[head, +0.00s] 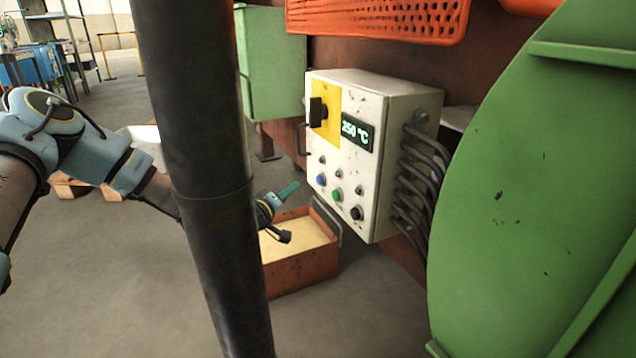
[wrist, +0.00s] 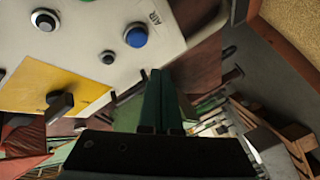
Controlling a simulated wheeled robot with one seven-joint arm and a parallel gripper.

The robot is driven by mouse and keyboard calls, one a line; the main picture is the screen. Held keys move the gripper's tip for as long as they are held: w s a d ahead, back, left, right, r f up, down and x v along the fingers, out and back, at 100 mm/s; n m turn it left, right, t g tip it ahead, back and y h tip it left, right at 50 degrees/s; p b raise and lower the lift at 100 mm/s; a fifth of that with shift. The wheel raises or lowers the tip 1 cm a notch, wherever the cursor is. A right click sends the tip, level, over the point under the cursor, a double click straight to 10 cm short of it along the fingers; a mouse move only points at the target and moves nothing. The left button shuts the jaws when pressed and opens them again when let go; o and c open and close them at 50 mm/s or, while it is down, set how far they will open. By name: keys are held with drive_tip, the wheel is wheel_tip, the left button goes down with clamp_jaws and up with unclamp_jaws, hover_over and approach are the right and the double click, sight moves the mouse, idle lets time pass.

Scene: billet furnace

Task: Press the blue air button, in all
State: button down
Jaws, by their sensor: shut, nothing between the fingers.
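The blue air button (head: 321,180) is the left one in a row of buttons on the front of the white control box (head: 395,105). In the wrist view the blue button (wrist: 136,36) has a pale ring and the label AIR beside it. My gripper (head: 289,190) is shut and empty, with its green fingers left of the box in the head view. In the wrist view the fingertips (wrist: 160,74) lie below and right of the blue button. They look apart from it, but the exact gap cannot be told.
A green button (head: 337,194) and a black button (head: 357,213) sit beside the blue one. The box also has a black switch (head: 318,112) and a 250 °C display (head: 357,132). A dark post (head: 205,150) crosses in front of my arm. An orange bin (head: 305,272) stands below.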

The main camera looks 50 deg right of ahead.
drive_tip(key=shift+s+d, duration=0.25)
drive_tip(key=shift+d, duration=0.35)
drive_tip(key=shift+s+d, duration=0.25)
drive_tip(key=shift+d, duration=0.4)
drive_tip(key=shift+s+d, duration=0.25)
drive_tip(key=shift+d, duration=0.35)
idle(0.6)
drive_tip(key=shift+s+d, duration=0.15)
drive_tip(key=shift+d, duration=0.25)
drive_tip(key=shift+s+d+b, duration=0.15)
drive_tip(key=shift+d+b, duration=0.15)
drive_tip(key=shift+d, duration=0.05)
idle(0.6)
idle(0.4)
drive_tip(key=shift+w+a, duration=0.3)
drive_tip(key=shift+a, duration=0.45)
drive_tip(key=a, duration=0.1)
drive_tip(key=w+a, duration=0.1)
drive_tip(key=a, duration=0.2)
drive_tip(key=shift+w+a+p, duration=0.35)
drive_tip(key=shift+w, duration=0.05)
